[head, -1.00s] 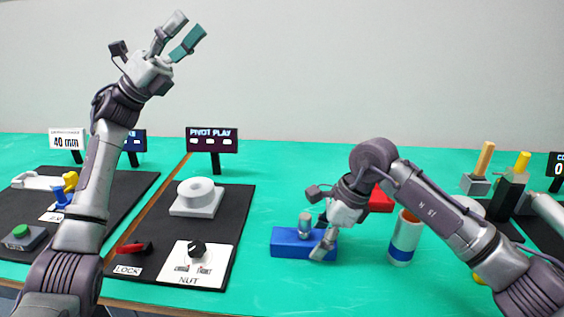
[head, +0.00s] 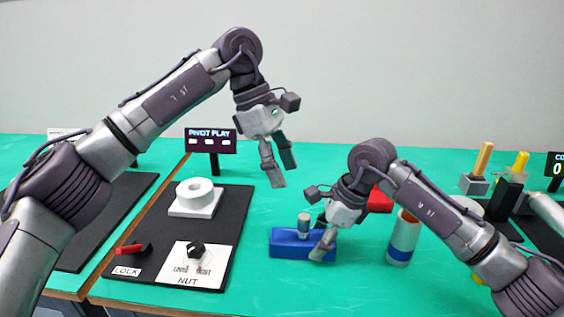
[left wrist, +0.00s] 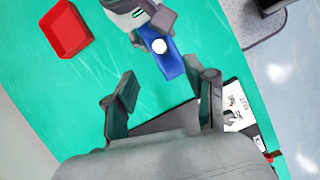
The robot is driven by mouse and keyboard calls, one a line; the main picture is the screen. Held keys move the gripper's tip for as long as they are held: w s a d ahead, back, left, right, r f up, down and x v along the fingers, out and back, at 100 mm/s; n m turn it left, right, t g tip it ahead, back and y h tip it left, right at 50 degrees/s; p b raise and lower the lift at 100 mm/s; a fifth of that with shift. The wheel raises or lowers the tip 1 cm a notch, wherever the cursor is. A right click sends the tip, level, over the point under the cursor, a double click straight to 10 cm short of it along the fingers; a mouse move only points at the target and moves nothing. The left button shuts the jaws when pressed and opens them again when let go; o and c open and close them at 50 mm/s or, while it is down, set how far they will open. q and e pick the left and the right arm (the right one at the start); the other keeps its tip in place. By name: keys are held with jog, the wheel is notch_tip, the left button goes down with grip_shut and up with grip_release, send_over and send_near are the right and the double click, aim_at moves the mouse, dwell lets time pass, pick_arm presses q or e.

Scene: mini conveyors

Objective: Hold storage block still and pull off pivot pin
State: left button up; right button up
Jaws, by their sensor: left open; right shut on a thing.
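The blue storage block (head: 290,245) lies on the green table in the head view. My left gripper (head: 280,172) is open and empty, pointing down, above and a little left of the block. In the left wrist view, the block (left wrist: 170,66) shows beyond my open left fingers (left wrist: 160,100), with the pin's round pale top (left wrist: 159,46) seen from above.
A red tray (left wrist: 67,32) lies behind the block. A blue-white cylinder (head: 402,240) stands to the right.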

aim_at(304, 216)
pick_arm(q)
jog(key=x, duration=1.1)
jog(key=shift+d+f, duration=0.15)
jog(key=shift+d, duration=0.05)
pick_arm(e)
jog(key=shift+s+f, duration=0.15)
jog(key=shift+f, duration=0.15)
pick_arm(q)
jog(key=shift+c, duration=0.3)
grip_shut()
jog(key=shift+r, duration=0.2)
